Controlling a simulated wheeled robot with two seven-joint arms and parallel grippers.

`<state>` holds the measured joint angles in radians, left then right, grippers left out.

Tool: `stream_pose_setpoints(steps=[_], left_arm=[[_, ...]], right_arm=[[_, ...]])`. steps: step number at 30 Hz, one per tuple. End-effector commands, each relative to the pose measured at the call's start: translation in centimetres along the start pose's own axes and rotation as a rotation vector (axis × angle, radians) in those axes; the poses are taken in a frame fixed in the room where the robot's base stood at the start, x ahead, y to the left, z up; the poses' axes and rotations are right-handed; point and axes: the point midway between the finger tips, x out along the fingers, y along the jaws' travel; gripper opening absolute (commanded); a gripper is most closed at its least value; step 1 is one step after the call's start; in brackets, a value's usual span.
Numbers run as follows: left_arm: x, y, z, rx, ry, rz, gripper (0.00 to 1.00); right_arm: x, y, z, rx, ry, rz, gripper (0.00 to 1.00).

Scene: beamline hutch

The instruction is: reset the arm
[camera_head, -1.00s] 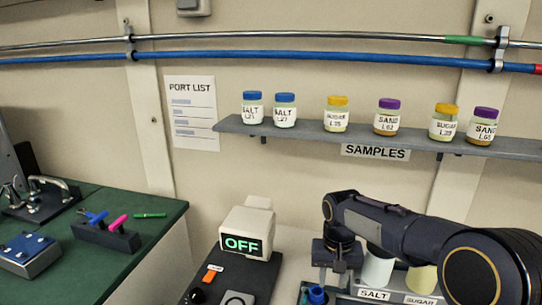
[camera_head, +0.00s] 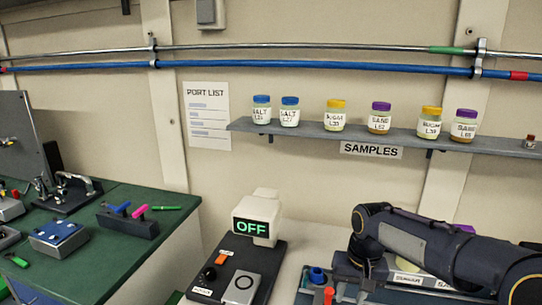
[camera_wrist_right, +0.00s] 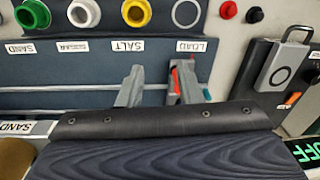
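My right arm (camera_head: 440,245) reaches in from the right in the head view, over the labelled sample station (camera_head: 345,285). Its gripper is mostly hidden there by the arm. In the right wrist view the two grey fingers of my right gripper (camera_wrist_right: 160,85) stand apart, with nothing visible between them. They point toward a dark panel (camera_wrist_right: 70,75) with labels such as SAND, SALT and LOAD. A small red and teal part (camera_wrist_right: 207,95) shows beside the right-hand finger; I cannot tell whether it touches. My left arm and gripper are not in view.
A shelf (camera_head: 300,131) along the wall holds several jars with blue, yellow and purple lids. A box with an OFF display (camera_head: 257,220) stands left of the arm on a dark base. A green bench (camera_head: 90,245) with tools is at the left. A blue pipe (camera_head: 300,61) crosses the wall.

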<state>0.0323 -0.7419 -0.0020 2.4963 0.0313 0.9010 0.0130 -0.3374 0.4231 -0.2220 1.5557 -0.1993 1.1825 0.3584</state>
Motion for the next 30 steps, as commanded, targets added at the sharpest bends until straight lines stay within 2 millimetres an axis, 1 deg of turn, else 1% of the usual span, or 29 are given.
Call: stream_pose_setpoints(steps=[5, 8, 11, 14, 15, 17, 18, 21, 24, 27, 30], left_arm=[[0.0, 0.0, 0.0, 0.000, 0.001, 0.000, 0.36], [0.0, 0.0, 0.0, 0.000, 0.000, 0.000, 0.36], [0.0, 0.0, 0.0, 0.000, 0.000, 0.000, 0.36], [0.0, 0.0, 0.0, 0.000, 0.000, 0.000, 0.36], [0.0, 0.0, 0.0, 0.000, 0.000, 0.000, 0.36], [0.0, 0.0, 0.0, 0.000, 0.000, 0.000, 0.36], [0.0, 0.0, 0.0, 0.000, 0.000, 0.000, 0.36], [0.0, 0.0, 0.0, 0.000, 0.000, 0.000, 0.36], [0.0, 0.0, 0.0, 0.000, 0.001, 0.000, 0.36], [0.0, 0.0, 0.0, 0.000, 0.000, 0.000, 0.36], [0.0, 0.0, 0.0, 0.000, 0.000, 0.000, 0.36]], right_arm=[[-1.7, 1.7, 2.3, 0.006, 0.027, -0.065, 0.32], [-2.7, 2.7, 4.1, 0.007, 0.049, -0.108, 0.32], [-3.7, 3.8, 6.5, 0.007, 0.081, -0.158, 0.32], [-4.7, 5.0, 9.9, 0.006, 0.130, -0.214, 0.32], [-5.0, 5.5, 11.5, 0.004, 0.158, -0.237, 0.32], [-5.2, 6.0, 14.0, 0.001, 0.201, -0.268, 0.32], [-5.2, 6.2, 15.6, -0.002, 0.229, -0.283, 0.32], [-4.7, 6.5, 19.1, -0.008, 0.300, -0.310, 0.32], [-3.8, 6.4, 21.7, -0.012, 0.357, -0.321, 0.32], [-3.0, 6.3, 23.3, -0.015, 0.395, -0.324, 0.32], [-2.5, 6.2, 24.1, -0.018, 0.416, -0.322, 0.32]])
